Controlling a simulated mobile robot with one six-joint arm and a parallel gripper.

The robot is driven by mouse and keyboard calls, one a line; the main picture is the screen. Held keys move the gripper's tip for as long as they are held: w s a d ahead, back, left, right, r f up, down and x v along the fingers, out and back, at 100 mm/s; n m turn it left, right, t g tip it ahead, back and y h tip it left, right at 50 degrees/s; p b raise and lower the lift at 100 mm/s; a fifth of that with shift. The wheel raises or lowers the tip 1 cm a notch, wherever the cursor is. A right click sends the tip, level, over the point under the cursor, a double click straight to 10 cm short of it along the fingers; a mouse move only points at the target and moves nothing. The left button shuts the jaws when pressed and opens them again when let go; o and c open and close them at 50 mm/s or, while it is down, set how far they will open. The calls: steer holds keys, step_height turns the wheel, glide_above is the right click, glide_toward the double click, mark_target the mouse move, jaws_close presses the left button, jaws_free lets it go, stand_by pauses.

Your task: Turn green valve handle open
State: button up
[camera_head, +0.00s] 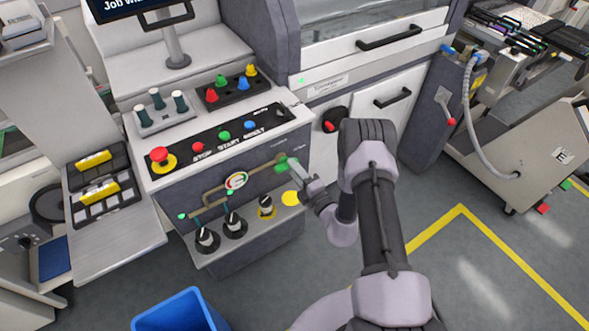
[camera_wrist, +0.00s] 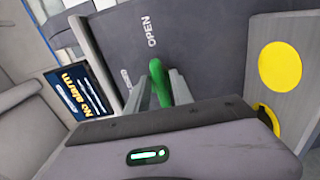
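The green valve handle (camera_head: 287,164) is on the dark front panel of the machine, at the right end of a brass-coloured pipe. In the wrist view the green handle (camera_wrist: 159,82) stands between the two grey fingers of my gripper (camera_wrist: 161,88). The fingers flank it closely on both sides, with no clear gap at the tips. In the head view my gripper (camera_head: 296,172) reaches the handle from the lower right. The word OPEN shows on the panel above the handle in the wrist view; a smaller label to its left is hard to read. The handle's base is partly hidden.
A round gauge (camera_head: 236,181) sits left of the handle. A red emergency button (camera_head: 160,158) and other buttons are on the console above. A yellow disc (camera_head: 291,198) and several black knobs are below. A blue bin (camera_head: 180,312) stands on the floor in front.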

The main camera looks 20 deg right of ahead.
steer(key=shift+o, duration=0.5)
steer(key=p+v, duration=0.4)
steer(key=v, duration=1.3)
steer(key=shift+s, duration=0.15)
steer(key=shift+r, duration=0.15)
